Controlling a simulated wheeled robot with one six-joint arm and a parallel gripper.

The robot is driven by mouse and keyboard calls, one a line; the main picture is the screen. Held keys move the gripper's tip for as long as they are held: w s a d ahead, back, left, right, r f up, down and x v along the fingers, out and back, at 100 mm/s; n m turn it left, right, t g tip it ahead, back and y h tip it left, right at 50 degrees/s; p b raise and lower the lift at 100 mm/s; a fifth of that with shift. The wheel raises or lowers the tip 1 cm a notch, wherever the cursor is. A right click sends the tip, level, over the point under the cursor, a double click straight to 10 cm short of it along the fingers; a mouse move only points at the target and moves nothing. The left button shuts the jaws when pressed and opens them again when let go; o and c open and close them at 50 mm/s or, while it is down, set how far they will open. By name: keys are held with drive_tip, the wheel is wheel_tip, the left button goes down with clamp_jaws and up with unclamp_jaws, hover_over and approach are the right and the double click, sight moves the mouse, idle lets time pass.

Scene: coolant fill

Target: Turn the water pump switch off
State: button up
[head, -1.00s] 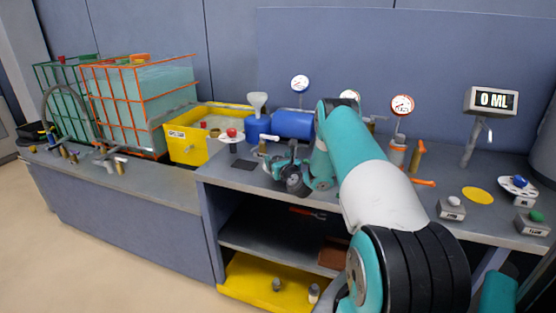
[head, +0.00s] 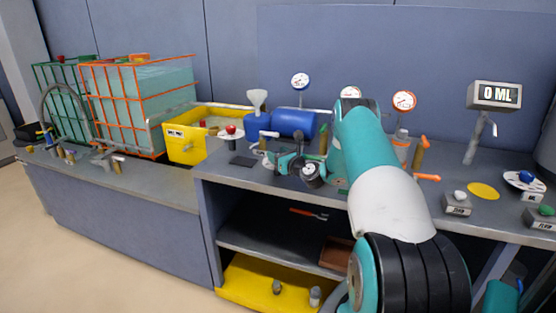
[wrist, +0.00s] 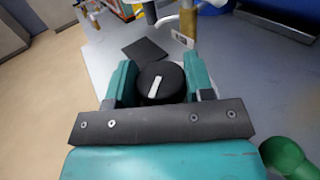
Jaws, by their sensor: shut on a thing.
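A round black knob (wrist: 161,83) with a white pointer line is the switch in the wrist view. The pointer runs nearly along the picture's up-down direction, leaning slightly right. My gripper (wrist: 160,88) has its teal fingers on both sides of the knob and is shut on it. In the head view my gripper (head: 284,163) is low over the front of the grey bench, left of my forearm. The knob cannot be made out clearly there, and any on/off marking is not readable.
A dark flat pad (head: 244,159) lies left of my gripper, with a blue tank (head: 293,123) behind. A green rounded part (wrist: 286,157) is close at the wrist view's lower right. Gauges stand behind my arm. The display (head: 494,96) reads 0 ML.

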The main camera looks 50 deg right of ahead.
drive_tip(key=o, duration=0.9)
drive_tip(key=shift+o, duration=0.2)
drive_tip(key=shift+s, duration=0.1)
drive_tip(key=s+b, duration=0.1)
drive_tip(key=s, duration=0.2)
drive_tip(key=s+a+b, duration=0.1)
drive_tip(key=s, duration=0.2)
drive_tip(key=s+b, duration=0.1)
drive_tip(key=s, duration=0.2)
drive_tip(key=shift+a+f+b, duration=0.25)
drive_tip(key=shift+f+b, duration=0.1)
drive_tip(key=s+b, duration=0.1)
drive_tip(key=b, duration=0.2)
drive_tip(key=s+b, duration=0.1)
drive_tip(key=b, duration=0.2)
drive_tip(key=shift+s+a+f, duration=0.1)
drive_tip(key=shift+s+a, duration=0.1)
drive_tip(key=shift+a, duration=0.1)
drive_tip(key=s+b, duration=0.3)
drive_tip(key=b, duration=0.1)
drive_tip(key=s+a+r+b, duration=0.1)
drive_tip(key=s+b, duration=0.1)
drive_tip(key=shift+s, duration=0.3)
